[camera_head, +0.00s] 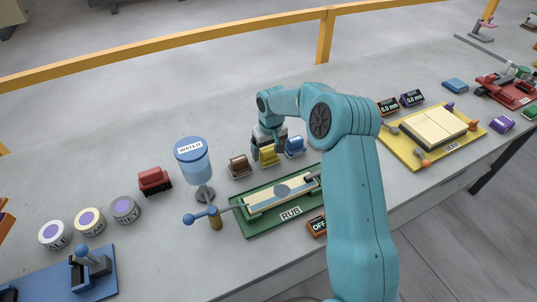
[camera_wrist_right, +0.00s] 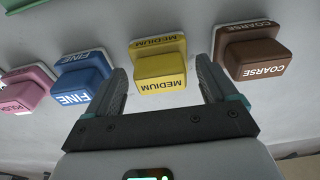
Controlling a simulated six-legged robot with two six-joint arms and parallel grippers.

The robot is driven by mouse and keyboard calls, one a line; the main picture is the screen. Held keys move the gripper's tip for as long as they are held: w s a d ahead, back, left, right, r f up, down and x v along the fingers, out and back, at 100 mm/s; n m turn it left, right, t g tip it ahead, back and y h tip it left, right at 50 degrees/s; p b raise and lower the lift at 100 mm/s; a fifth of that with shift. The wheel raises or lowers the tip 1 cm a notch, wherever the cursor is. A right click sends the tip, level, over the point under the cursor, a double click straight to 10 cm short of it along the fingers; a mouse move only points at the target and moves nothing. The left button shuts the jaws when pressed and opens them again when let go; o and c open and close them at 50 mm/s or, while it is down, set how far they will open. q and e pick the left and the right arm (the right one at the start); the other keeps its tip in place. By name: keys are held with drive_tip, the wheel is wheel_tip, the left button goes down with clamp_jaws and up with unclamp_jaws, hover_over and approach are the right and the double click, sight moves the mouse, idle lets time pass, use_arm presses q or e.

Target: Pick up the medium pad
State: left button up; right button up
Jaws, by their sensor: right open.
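The medium pad (camera_wrist_right: 160,72) is a yellow block with a wider base and the word MEDIUM on it. It stands upright on the slab, and in the head view it is the yellow block (camera_head: 269,156) between a brown and a blue one. My right gripper (camera_wrist_right: 164,72) is open, with one finger on each side of the yellow pad's near part. I cannot tell whether the fingers touch it. My left gripper is not in view.
The brown coarse pad (camera_wrist_right: 257,60) and blue fine pad (camera_wrist_right: 82,80) flank the medium pad closely. A pink pad (camera_wrist_right: 25,90) lies beyond the blue one. The green RUB fixture (camera_head: 243,227) is in front, the blue WATER container (camera_head: 194,165) to the left.

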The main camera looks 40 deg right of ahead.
sight(268, 148)
drive_tip(key=shift+f, duration=0.1)
drive_tip(key=c, duration=1.1)
drive_tip(key=shift+w, duration=0.1)
wheel_tip(268, 148, up, 20)
drive_tip(key=shift+r, duration=0.1)
drive_tip(key=o, duration=0.4)
drive_tip(key=shift+c, duration=1.2)
